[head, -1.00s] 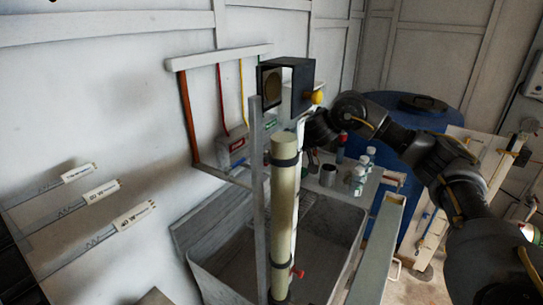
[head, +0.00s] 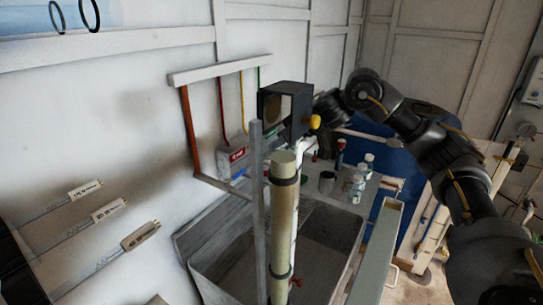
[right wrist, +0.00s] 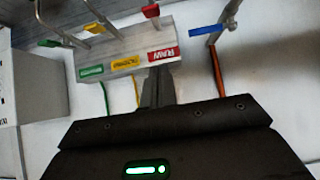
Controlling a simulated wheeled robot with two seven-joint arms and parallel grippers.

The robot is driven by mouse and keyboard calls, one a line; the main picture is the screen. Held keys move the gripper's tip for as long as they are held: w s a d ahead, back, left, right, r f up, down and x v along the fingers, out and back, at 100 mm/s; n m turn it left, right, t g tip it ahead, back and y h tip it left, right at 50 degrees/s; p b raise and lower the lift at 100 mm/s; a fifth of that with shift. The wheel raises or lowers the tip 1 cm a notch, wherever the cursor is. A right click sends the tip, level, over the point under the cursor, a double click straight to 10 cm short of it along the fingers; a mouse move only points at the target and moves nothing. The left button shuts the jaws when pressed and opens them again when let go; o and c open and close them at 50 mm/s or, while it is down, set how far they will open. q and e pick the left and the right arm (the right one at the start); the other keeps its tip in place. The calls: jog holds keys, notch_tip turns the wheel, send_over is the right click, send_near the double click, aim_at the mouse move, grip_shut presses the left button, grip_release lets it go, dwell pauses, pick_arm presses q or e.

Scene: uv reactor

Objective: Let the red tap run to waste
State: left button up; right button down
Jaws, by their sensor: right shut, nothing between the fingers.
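The tap block (right wrist: 125,65) shows in the right wrist view with green, yellow and red labels. The red label (right wrist: 163,54) reads RAW upside down. A red tap handle (right wrist: 151,10) shows above it at the picture's top edge. My left gripper is out of view.
A grey sink (head: 322,248) lies below the block. A pale column (head: 284,215) with a small red handle (head: 297,282) and the dark box (head: 287,108) with a yellow knob stand in front. Bottles (head: 357,188) and a metal cup (head: 327,182) stand at the sink's right. A blue handle (right wrist: 207,30) is beside the red one.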

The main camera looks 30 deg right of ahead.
jog(key=shift+s+d+r+b, duration=0.1)
jog(key=shift+s+d+r, duration=0.1)
jog(key=shift+s+r, duration=0.3)
jog(key=shift+s+d+r+b, duration=0.15)
jog(key=shift+s+r, duration=0.05)
jog(key=shift+r, duration=0.55)
jog(key=shift+s+d+r+b, duration=0.1)
jog(key=shift+s+d+r, duration=0.1)
jog(key=shift+s+r, duration=0.3)
jog(key=shift+w+r, duration=0.1)
